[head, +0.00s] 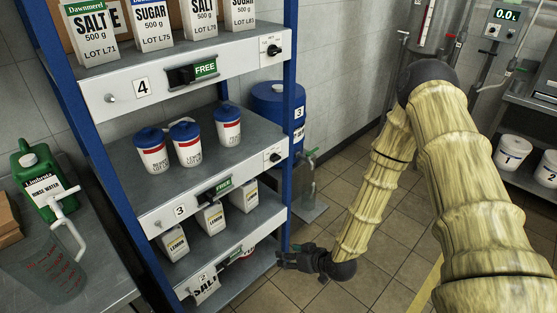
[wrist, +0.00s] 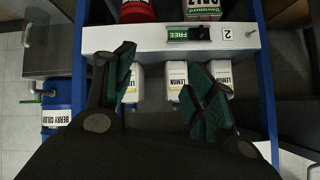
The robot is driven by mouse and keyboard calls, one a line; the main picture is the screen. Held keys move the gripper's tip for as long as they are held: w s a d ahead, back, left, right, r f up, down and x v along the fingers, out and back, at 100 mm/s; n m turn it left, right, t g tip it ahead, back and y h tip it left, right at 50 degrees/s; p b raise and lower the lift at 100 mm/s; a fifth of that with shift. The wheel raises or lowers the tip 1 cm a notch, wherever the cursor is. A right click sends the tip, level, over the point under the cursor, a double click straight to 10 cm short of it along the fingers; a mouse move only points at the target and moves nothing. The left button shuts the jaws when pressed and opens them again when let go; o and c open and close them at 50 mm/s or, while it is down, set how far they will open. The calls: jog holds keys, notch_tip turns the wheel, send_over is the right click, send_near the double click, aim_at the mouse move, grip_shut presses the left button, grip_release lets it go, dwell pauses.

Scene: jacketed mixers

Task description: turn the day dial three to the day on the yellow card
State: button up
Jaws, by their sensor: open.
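The shelf front marked 3 (head: 215,188) carries a small white dial plate with a dark knob (head: 273,156) at its right end. I take this as day dial three; its setting is too small to read. A black slide with a green FREE label (head: 217,190) sits mid-front. I see no yellow card in either view. My gripper (head: 284,258) is low beside the rack's right blue post, below the dial. In the wrist view my open, empty gripper (wrist: 158,62) has its green-padded fingers spread before lemon cartons (wrist: 174,80) and the shelf front marked 2 (wrist: 168,38).
Shelf 4 (head: 190,76) has a similar dial plate (head: 272,48). Blue-lidded tubs (head: 190,143) stand on shelf 3. A blue barrel (head: 277,108) stands behind the right post. A left bench holds a green jug (head: 40,178). Tiled floor (head: 385,262) is open right of the rack.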

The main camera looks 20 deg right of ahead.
jog(key=w+d+r+n+t+y, duration=0.2)
jog(key=w+d+r+t, duration=0.2)
jog(key=w+r, duration=0.7)
jog(key=n+t+y+p, duration=0.1)
jog(key=n+t, duration=0.1)
jog(key=t, duration=0.1)
send_near(278, 160)
jog(key=p+x, duration=0.2)
jog(key=x, duration=0.7)
jog(key=shift+w+a, duration=0.2)
jog(key=shift+w, duration=0.05)
jog(key=shift+c, duration=0.2)
jog(key=c, duration=1)
